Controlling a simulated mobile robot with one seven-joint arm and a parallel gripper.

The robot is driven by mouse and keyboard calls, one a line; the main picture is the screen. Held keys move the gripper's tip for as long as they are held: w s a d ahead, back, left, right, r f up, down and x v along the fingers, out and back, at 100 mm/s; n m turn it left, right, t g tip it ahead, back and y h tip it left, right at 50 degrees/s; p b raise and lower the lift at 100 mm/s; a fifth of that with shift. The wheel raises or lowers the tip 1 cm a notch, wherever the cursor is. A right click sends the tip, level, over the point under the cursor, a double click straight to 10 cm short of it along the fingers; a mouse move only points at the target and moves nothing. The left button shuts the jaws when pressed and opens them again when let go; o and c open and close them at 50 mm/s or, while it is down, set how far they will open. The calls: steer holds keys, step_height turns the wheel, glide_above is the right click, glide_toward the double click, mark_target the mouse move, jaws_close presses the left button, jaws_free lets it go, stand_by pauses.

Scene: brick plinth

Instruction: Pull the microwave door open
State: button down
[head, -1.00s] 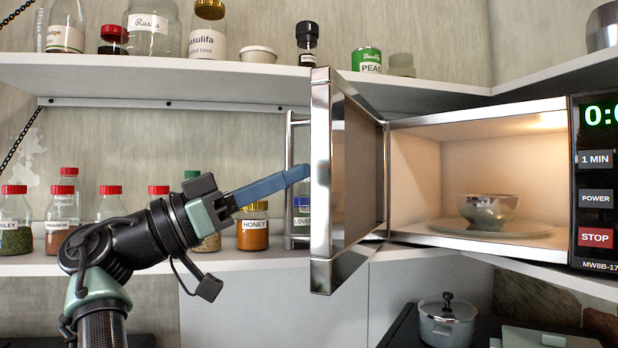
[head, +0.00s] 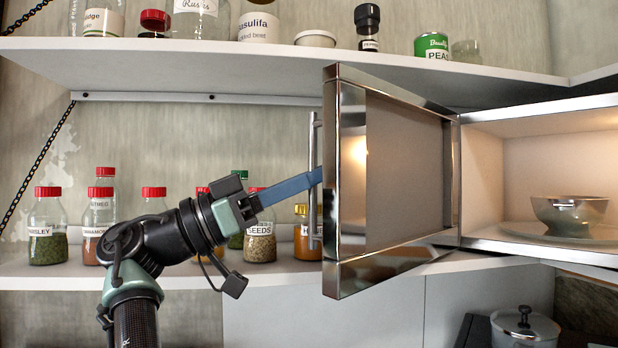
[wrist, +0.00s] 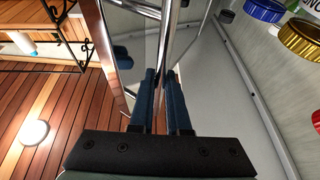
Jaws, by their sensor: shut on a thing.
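The microwave door (head: 400,175) stands swung open, its shiny frame and inner face toward the head view. Its vertical bar handle (head: 314,150) is on the far, left side of the door. My gripper (head: 312,180) reaches the handle from the left, with blue fingers. In the wrist view the fingers (wrist: 160,95) are close together around the handle bar (wrist: 168,50). The fingertips are partly hidden behind the door edge in the head view. The lit microwave cavity (head: 490,180) shows a metal bowl (head: 568,214) on a glass turntable (head: 545,235).
Spice jars with red lids (head: 48,225) and a seeds jar (head: 260,230) stand on the lower shelf behind my arm. An upper shelf (head: 250,65) holds jars and a green can (head: 431,46). A pot (head: 525,325) sits below right.

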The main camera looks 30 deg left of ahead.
steer(key=shift+d+g, duration=0.15)
steer(key=shift+g, duration=0.15)
steer(key=c, duration=1.2)
jaws_free()
steer(key=shift+o, duration=0.2)
steer(key=shift+w, duration=0.15)
steer(key=b+v, duration=0.4)
steer(key=v, duration=0.8)
steer(key=shift+s+f, duration=0.3)
